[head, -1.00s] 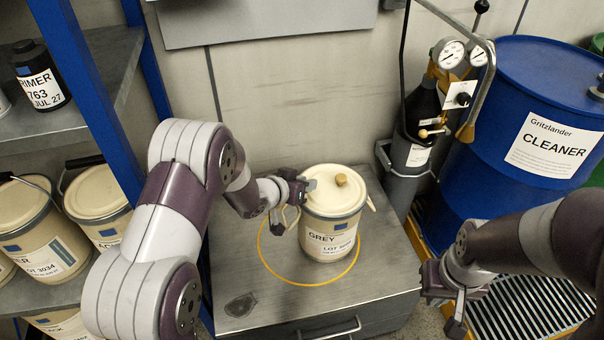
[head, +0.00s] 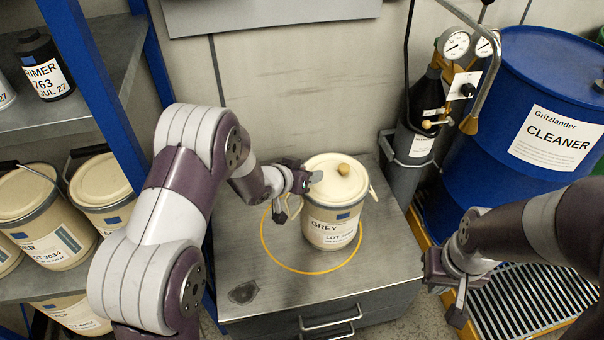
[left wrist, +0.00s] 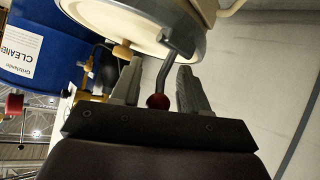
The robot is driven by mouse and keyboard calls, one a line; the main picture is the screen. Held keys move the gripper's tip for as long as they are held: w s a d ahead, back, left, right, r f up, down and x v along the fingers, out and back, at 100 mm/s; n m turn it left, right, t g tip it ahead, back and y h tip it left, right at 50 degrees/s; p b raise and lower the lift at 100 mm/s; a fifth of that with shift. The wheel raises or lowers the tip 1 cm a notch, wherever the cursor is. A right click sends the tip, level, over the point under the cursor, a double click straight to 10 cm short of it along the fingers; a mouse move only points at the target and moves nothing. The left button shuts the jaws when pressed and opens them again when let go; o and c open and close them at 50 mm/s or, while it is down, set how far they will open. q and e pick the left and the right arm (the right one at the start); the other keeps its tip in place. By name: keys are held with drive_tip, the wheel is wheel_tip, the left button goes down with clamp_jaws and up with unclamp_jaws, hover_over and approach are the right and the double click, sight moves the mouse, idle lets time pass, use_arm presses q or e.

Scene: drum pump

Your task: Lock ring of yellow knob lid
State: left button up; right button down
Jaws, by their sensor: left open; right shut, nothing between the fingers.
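The cream pail with the grey label (head: 331,226) stands upright on the grey cabinet top. Its pale lid (head: 330,183) carries a yellow knob (head: 343,169). My left gripper (head: 308,181) is at the left edge of the lid. In the left wrist view the lid (left wrist: 150,22) and knob (left wrist: 122,50) are beyond the fingertips. A bent grey lever (left wrist: 167,70) with a dark red ball end (left wrist: 157,101) lies between the open left fingers (left wrist: 158,85); I cannot tell whether they touch it. My right gripper (head: 447,289) is shut and empty, away to the right of the cabinet.
A yellow circle (head: 290,270) marks the cabinet top (head: 365,293). A shelf with paint pails (head: 43,232) is at the left. A pump with gauges (head: 455,43) and a blue cleaner drum (head: 545,105) stand at the right. The cabinet's front part is clear.

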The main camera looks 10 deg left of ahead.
use_arm(q)
drive_tip(key=p+v, duration=0.2)
drive_tip(key=v, duration=1)
drive_tip(key=shift+p, duration=0.4)
drive_tip(key=shift+o, duration=0.4)
drive_tip(key=shift+s+a, duration=0.1)
drive_tip(key=shift+s, duration=0.05)
